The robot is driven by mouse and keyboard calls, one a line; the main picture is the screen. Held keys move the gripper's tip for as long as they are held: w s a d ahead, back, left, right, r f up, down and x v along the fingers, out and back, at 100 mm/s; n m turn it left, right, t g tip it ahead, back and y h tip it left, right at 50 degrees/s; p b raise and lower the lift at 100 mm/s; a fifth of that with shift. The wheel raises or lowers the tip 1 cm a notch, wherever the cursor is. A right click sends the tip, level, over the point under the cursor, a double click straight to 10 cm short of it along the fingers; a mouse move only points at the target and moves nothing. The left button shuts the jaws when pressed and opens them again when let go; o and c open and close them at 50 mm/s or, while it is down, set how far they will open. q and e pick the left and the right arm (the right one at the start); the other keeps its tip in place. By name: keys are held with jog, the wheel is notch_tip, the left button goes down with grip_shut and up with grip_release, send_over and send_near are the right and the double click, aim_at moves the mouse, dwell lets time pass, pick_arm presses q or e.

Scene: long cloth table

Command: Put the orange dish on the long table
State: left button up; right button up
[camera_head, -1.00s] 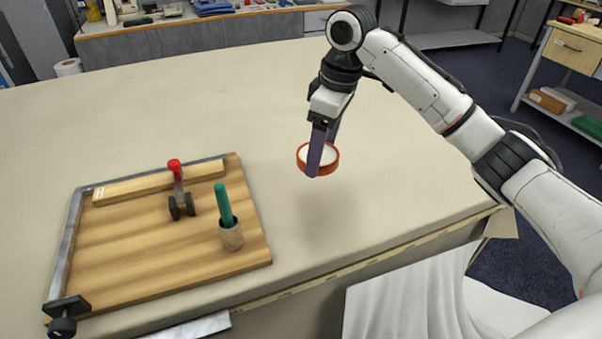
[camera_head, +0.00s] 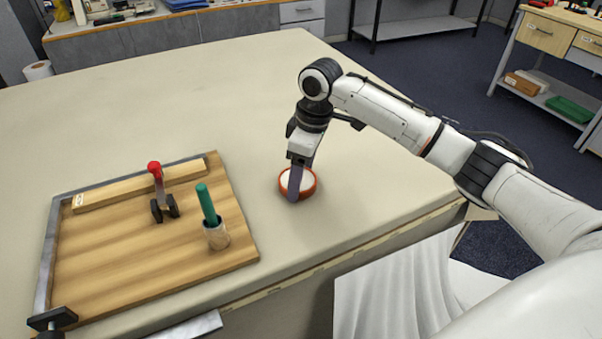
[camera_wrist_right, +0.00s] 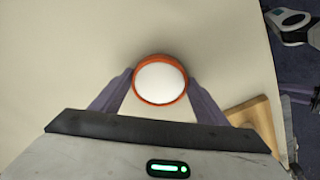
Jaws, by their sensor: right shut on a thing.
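The orange dish (camera_head: 311,188) is small and round with a white inside. It is at the right part of the long cloth table (camera_head: 250,100), to the right of the wooden board. My right gripper (camera_head: 296,195) comes down over it, shut on the dish. In the right wrist view the dish (camera_wrist_right: 160,80) sits between the two purple fingers, which press on its sides. The dish looks low at the tabletop; I cannot tell for certain whether its underside touches the cloth. My left gripper is not in view.
A wooden board (camera_head: 150,250) with a metal edge lies at the left of the table. It carries a red-handled clamp (camera_head: 157,185) and a cup (camera_head: 216,236) holding a green stick. The table is clear behind and around the dish. The table's front edge is near.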

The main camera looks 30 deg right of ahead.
aim_at(309, 182)
jog(key=o, duration=1.5)
notch_tip(309, 182, up, 12)
jog(key=s+d, duration=0.1)
jog(key=shift+s+b, duration=0.2)
jog(key=shift+b, duration=0.1)
jog(key=shift+d, duration=0.1)
